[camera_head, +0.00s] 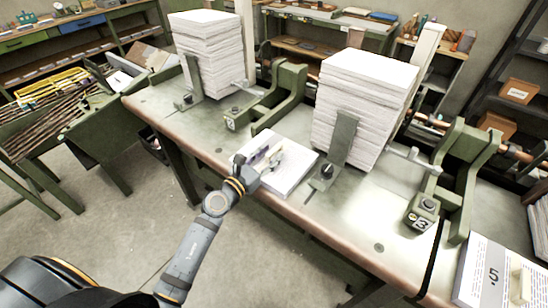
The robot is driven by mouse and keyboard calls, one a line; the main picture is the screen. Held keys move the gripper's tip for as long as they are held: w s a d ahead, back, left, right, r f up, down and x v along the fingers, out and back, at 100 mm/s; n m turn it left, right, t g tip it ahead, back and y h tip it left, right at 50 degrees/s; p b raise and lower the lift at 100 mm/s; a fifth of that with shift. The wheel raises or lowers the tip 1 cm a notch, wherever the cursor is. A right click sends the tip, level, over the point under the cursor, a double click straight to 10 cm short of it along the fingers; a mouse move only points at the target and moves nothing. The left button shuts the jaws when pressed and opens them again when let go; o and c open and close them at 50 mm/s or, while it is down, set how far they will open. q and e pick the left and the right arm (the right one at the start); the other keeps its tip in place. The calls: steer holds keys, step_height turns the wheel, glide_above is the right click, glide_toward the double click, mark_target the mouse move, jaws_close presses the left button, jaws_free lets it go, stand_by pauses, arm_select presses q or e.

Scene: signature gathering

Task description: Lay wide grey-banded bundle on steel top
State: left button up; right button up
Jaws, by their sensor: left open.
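A white paper bundle (294,172) lies flat on the steel top (365,215), near its front edge and between two tall paper stacks. My left gripper (268,160) is open at the bundle's left part, with its fingers over the upper face. Whether the fingers touch the paper I cannot tell. The gripper covers part of the bundle, and a grey band on it cannot be made out clearly. My right gripper is not in view.
Tall paper stacks (205,55) and (362,105) stand on the top against grey uprights. Green clamp frames (287,93) and (468,165) flank the right stack. Another bundle marked 5 (488,275) lies at the lower right. Bare steel lies along the front right.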

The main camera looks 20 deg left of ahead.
arm_select(q)
steer(key=shift+w+d, duration=0.25)
steer(key=shift+w, duration=0.3)
steer(key=shift+s+a, duration=0.1)
steer(key=shift+s, duration=0.05)
steer(key=shift+c, duration=1.6)
jaws_close()
